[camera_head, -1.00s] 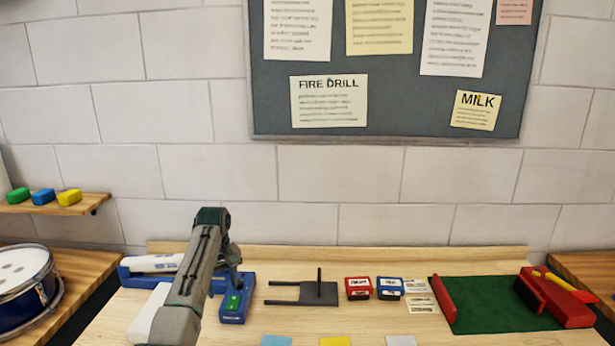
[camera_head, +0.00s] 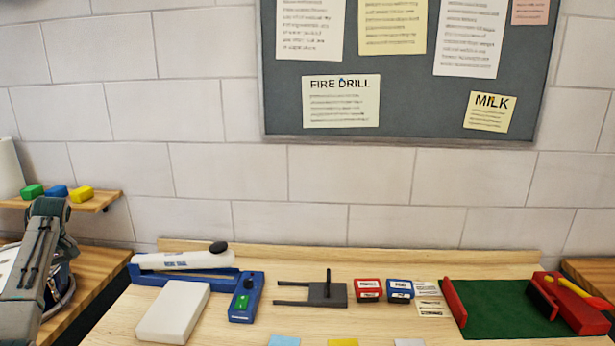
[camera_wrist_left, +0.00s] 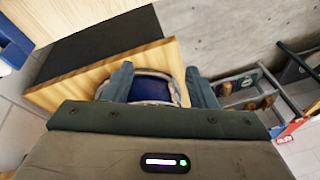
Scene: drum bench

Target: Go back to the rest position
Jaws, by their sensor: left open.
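My left arm stands at the far left of the head view, over the side shelf with the drum. In the left wrist view my left gripper (camera_wrist_left: 160,82) is open, its two fingers apart with nothing held between them. The blue drum (camera_wrist_left: 157,90) shows beyond and between the fingers. In the head view my arm hides most of the drum. My right gripper is not in view.
The wooden bench holds a blue device with a white tube (camera_head: 185,261), a white block (camera_head: 173,312), a grey forked plate (camera_head: 327,294), red (camera_head: 369,290) and blue boxes (camera_head: 400,290), and a green mat (camera_head: 500,310). Coloured blocks (camera_head: 57,191) sit on a small shelf.

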